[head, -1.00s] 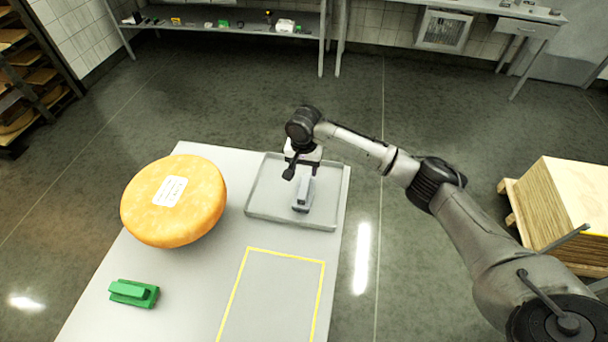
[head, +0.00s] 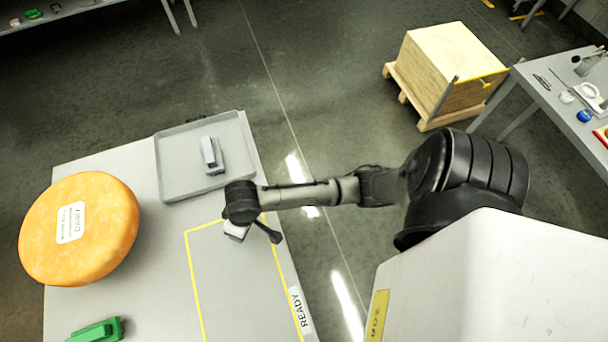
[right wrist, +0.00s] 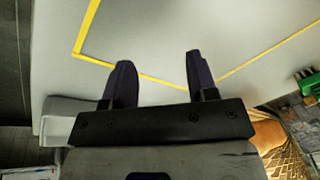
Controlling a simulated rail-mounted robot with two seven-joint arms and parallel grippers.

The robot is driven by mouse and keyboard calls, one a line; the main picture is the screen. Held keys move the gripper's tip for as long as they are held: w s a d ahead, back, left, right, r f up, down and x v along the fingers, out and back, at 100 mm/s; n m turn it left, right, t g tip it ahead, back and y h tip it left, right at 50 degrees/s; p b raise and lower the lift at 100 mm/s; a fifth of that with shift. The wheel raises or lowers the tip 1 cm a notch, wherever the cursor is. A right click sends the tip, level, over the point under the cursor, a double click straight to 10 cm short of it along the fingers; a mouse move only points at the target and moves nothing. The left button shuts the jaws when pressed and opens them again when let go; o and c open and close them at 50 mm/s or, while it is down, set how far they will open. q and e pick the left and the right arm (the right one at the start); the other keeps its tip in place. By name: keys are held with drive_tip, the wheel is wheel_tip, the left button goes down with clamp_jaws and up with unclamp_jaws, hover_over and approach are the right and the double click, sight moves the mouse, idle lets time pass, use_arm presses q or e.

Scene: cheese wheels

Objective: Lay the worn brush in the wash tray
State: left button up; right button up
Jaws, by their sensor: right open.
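A grey brush (head: 212,155) lies in the shallow grey wash tray (head: 172,188) at the far end of the table, apart from my gripper. A green brush (head: 95,331) lies on the table at the lower left of the head view; it also shows at the right edge of the right wrist view (right wrist: 291,88). Bristle wear is too small to tell on either. My right gripper (head: 259,234) is over the yellow-outlined area, nearer than the tray. In the right wrist view its two fingers (right wrist: 158,62) stand apart with nothing between them. My left gripper is out of view.
A large orange cheese wheel (head: 104,245) stands on the table left of the yellow outline (head: 196,285), which is marked READY and looks empty. Off the table, a wooden stack on a pallet (head: 440,62) and a side table (head: 547,95) stand to the right.

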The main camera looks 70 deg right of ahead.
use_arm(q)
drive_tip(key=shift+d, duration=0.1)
use_arm(e)
drive_tip(key=shift+n+t, duration=0.6)
drive_tip(key=shift+n, duration=0.3)
drive_tip(key=s, duration=1)
drive_tip(key=shift+s+a+r, duration=0.2)
drive_tip(key=shift+s+a, duration=0.05)
drive_tip(key=shift+a, duration=0.05)
drive_tip(key=s+d+r+h, duration=0.1)
drive_tip(key=s+d+r, duration=0.1)
drive_tip(key=s, duration=0.4)
drive_tip(key=shift+s+d+n+h, duration=0.3)
drive_tip(key=shift+d+n, duration=0.1)
drive_tip(key=shift+d, duration=0.1)
